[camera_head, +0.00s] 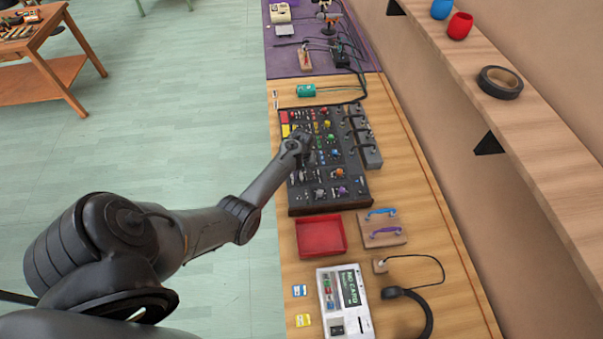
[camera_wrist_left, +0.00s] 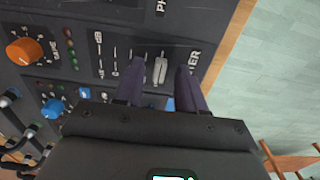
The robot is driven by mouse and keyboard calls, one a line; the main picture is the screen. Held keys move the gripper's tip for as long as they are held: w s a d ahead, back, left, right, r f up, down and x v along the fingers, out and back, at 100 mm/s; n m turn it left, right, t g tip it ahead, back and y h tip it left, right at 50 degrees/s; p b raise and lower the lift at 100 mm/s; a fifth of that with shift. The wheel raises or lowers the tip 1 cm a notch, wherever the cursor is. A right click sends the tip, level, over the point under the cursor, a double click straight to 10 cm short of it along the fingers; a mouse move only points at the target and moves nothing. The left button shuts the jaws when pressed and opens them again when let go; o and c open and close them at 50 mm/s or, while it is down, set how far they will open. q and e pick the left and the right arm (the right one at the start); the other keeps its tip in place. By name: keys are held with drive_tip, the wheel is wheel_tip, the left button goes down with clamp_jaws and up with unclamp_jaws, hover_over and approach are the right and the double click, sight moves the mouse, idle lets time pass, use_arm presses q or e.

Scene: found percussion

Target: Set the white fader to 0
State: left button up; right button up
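The black mixer panel (camera_head: 318,195) lies on the wooden table, covered with coloured knobs and sliders. In the left wrist view a pale white-grey fader cap (camera_wrist_left: 160,70) stands in its slot beside a row of thinner sliders, near lettering that ends in "TER". My left gripper (camera_wrist_left: 160,76) is open, with one dark finger on each side of this cap and visible gaps between. In the head view the left gripper (camera_head: 303,146) is over the mixer's left part, and its fingertips are hard to make out. My right gripper is not in view.
An orange knob (camera_wrist_left: 24,50) and a blue knob (camera_wrist_left: 52,108) sit near the sliders. A red tray (camera_head: 321,236), a board with handles (camera_head: 382,230) and a white device (camera_head: 333,302) lie nearer. A wall shelf (camera_head: 530,125) runs along the right.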

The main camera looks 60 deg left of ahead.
sight(315, 172)
use_arm(q)
clamp_jaws()
drive_tip(key=w, duration=0.1)
drive_tip(key=w+d+b, duration=0.1)
drive_tip(key=w, duration=0.1)
drive_tip(key=w+d, duration=0.1)
drive_tip(key=w, duration=0.1)
drive_tip(key=shift+b, duration=0.3)
unclamp_jaws()
drive_tip(key=shift+s, duration=0.1)
